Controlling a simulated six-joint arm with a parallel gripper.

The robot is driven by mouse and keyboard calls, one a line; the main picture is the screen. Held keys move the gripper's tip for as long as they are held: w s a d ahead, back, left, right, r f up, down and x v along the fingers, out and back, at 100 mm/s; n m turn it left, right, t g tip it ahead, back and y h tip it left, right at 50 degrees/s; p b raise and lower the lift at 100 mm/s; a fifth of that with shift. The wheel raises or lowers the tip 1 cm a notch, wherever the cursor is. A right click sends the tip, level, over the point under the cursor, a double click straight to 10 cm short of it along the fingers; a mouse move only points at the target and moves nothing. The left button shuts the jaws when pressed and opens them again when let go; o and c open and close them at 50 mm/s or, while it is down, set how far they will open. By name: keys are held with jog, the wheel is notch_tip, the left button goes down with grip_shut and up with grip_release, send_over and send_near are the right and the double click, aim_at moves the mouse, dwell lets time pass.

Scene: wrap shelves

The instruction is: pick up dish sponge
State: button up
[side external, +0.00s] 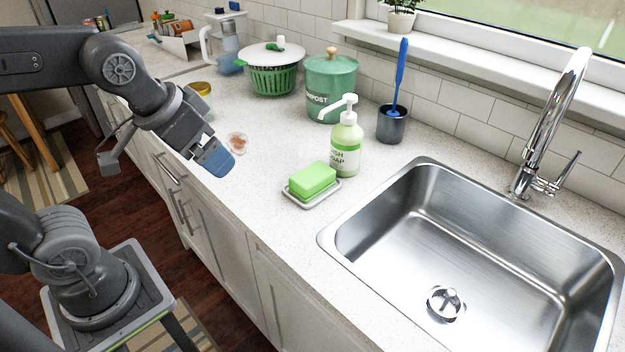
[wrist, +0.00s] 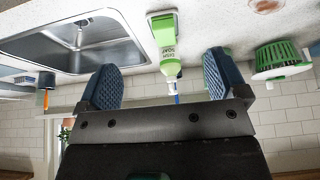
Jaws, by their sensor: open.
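The dish sponge (side external: 312,179) is a bright green block lying flat on a small grey tray (side external: 299,201) on the counter, left of the sink. A green dish soap bottle (side external: 345,152) with a white pump stands just behind it. My gripper (side external: 215,159) is over the counter's front edge, left of the sponge and clearly apart from it. In the wrist view my gripper (wrist: 164,78) has its two blue pads wide apart with nothing held. The soap bottle (wrist: 168,46) shows upside down between the pads there, and the sponge partly merges with it.
The steel sink (side external: 400,215) with its faucet (side external: 550,120) is on the right. A dark cup with a blue brush (side external: 392,124), a green compost bin (side external: 331,85) and a green colander (side external: 272,75) stand along the back. Counter left of the sponge is mostly clear.

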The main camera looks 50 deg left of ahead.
jog(key=w+f, duration=0.1)
jog(key=w, duration=0.9)
jog(key=g, duration=0.1)
send_near(315, 172)
jog(key=x, duration=0.4)
jog(key=shift+s+a+f, duration=0.1)
jog(key=shift+a+f, duration=0.15)
jog(key=shift+f, duration=0.05)
jog(key=shift+w+d+x, duration=0.1)
jog(key=shift+x, duration=1.3)
jog(key=shift+w+d+x, duration=0.1)
jog(key=shift+w+x, duration=0.05)
jog(key=shift+x, duration=1.25)
jog(key=shift+r, duration=0.1)
jog(key=shift+c, duration=0.4)
jog(key=c, duration=0.9)
